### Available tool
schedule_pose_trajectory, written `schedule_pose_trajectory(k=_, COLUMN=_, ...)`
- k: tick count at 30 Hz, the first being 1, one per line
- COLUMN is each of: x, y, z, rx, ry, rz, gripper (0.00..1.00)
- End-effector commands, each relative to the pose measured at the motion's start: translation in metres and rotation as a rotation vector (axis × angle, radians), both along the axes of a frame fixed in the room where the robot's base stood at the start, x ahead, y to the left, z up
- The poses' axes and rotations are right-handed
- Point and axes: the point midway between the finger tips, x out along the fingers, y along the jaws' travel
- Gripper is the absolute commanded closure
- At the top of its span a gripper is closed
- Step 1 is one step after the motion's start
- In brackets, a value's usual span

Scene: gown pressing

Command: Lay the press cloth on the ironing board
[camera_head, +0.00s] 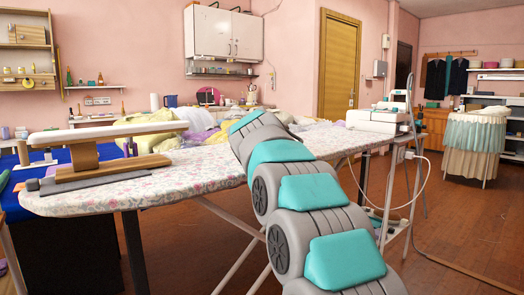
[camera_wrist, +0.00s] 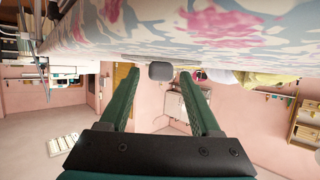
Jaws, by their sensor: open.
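The floral ironing board (camera_head: 190,172) runs across the head view, and its cover fills the top of the inverted-looking wrist view (camera_wrist: 210,25). I cannot surely pick out the press cloth. A flat grey piece (camera_head: 105,178) lies on the board's left end by the sleeve board, and pale, yellow and lilac fabric (camera_head: 200,124) is heaped along the far side. My gripper (camera_wrist: 150,73) is open with its green fingers apart beside the board cover. A small grey block (camera_wrist: 160,71) shows between the fingertips, not visibly gripped. In the head view my arm hides the gripper.
A wooden sleeve board (camera_head: 105,133) stands on the board's left end. A white steam iron station (camera_head: 377,120) with a cord stands at the right end. A blue-covered table (camera_head: 60,157) is behind on the left. Open floor (camera_head: 460,215) lies to the right.

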Motion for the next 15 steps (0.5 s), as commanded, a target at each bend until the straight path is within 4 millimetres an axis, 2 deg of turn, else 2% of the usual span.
schedule_pose_trajectory(k=5, x=-0.014, y=0.002, z=0.008, rx=0.0, ry=-0.003, rz=0.0, gripper=0.36)
schedule_pose_trajectory(k=15, x=-0.068, y=0.01, z=0.029, rx=-0.001, ry=-0.002, rz=-0.002, gripper=0.36)
